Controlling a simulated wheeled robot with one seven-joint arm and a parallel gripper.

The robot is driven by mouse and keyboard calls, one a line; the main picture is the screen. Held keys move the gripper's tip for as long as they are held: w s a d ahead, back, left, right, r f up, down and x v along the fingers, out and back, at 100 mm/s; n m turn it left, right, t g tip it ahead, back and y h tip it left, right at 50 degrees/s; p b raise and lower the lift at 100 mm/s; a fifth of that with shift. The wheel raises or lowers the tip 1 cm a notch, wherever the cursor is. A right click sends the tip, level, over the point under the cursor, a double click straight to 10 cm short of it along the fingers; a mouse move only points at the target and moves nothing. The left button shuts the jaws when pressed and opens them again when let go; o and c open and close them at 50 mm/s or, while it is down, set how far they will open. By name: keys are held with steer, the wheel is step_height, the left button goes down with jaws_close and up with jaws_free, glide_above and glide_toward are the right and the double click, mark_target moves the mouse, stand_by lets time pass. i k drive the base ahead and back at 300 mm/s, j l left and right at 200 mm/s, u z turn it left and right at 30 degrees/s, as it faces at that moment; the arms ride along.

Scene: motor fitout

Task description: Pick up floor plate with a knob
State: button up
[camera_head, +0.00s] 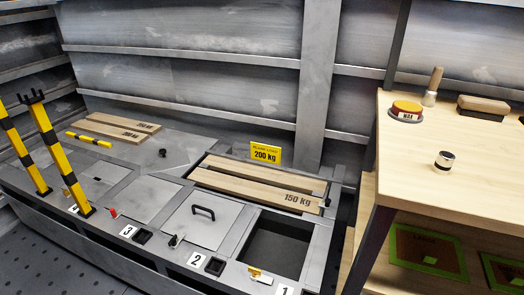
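A small black knob (162,153) stands on the flat grey metal surface behind the row of floor plates. I cannot tell whether that surface is a separate plate. In the row, one grey plate (196,229) beside label 2 carries a black bar handle (203,211). Another grey plate (145,199), near label 3, shows no clear knob or handle. A further plate (103,174) lies to its left, with a small pale detail. My gripper is not in view.
A square opening (275,247) lies near label 1. Wooden planks (258,188) marked 150 kg lie behind it, by a yellow 200 kg sign (266,153). Yellow-black posts (55,150) stand left. A wooden table (480,130) with small items stands right.

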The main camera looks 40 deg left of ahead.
mark_target(171, 156)
steer(key=u, duration=2.2)
steer(key=i+j+z, duration=0.1)
steer(key=i+j, duration=0.15)
steer(key=i+j+z, duration=0.15)
steer(key=j, duration=0.25)
steer(key=i+j+z, duration=0.1)
steer(key=i+j, duration=0.25)
steer(key=i+j+z, duration=0.15)
steer(key=j, duration=0.25)
steer(key=i+j+z, duration=0.1)
steer(key=i+j, duration=0.2)
steer(key=i+j+z, duration=0.15)
steer(key=j, duration=0.35)
steer(key=i+j, duration=0.2)
steer(key=i+j+z, duration=0.1)
steer(key=j, duration=0.35)
steer(key=i+j, duration=0.25)
steer(key=j+z, duration=0.05)
